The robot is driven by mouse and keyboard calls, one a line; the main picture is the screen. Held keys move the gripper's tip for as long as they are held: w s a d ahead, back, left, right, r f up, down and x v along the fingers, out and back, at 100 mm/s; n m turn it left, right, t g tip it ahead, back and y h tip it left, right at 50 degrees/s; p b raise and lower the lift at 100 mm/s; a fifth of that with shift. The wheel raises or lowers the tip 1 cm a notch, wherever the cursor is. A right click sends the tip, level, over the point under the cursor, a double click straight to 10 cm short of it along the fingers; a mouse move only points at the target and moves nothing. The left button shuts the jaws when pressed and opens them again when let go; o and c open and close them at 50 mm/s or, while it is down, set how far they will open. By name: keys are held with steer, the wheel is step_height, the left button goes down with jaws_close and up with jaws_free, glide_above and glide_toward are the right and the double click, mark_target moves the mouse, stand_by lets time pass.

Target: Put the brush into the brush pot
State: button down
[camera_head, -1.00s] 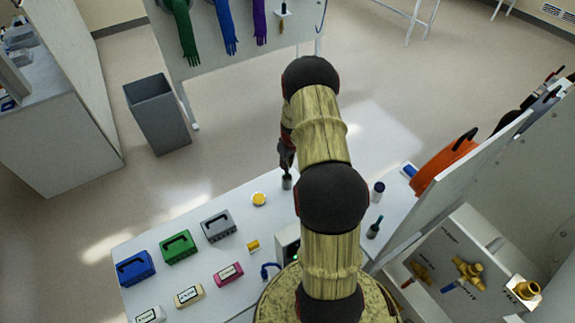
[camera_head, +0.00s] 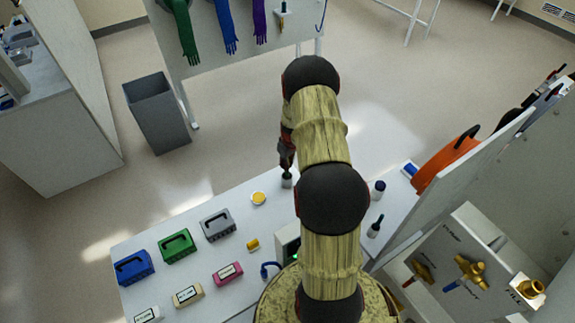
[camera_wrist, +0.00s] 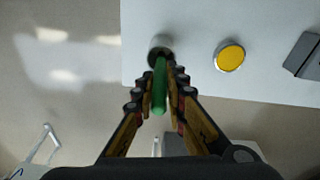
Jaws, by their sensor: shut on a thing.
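The brush (camera_wrist: 160,88) has a green handle and shows in the wrist view between the fingers of my gripper (camera_wrist: 163,76), which is shut on it. The brush pot (camera_wrist: 160,50) is a small grey round pot near the table edge, straight beyond the fingertips. In the head view the pot (camera_head: 287,181) stands at the table's far edge, with my gripper (camera_head: 287,160) right above it. The far end of the brush is at the pot's mouth in the wrist view; I cannot tell whether it is inside. In the head view the brush is not clearly visible.
A yellow round dish (camera_head: 258,198) lies left of the pot. Grey (camera_head: 217,225), green (camera_head: 178,246) and blue (camera_head: 133,267) boxes stand farther left. Dark-topped bottles (camera_head: 377,190) stand right of my arm. A grey bin (camera_head: 157,112) stands on the floor beyond the table.

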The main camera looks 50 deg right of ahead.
stand_by(0.4)
steer(key=c, duration=1.7)
jaws_free()
steer(key=shift+c, duration=0.2)
steer(key=shift+r+p, duration=1.45)
steer(key=shift+r, duration=3.05)
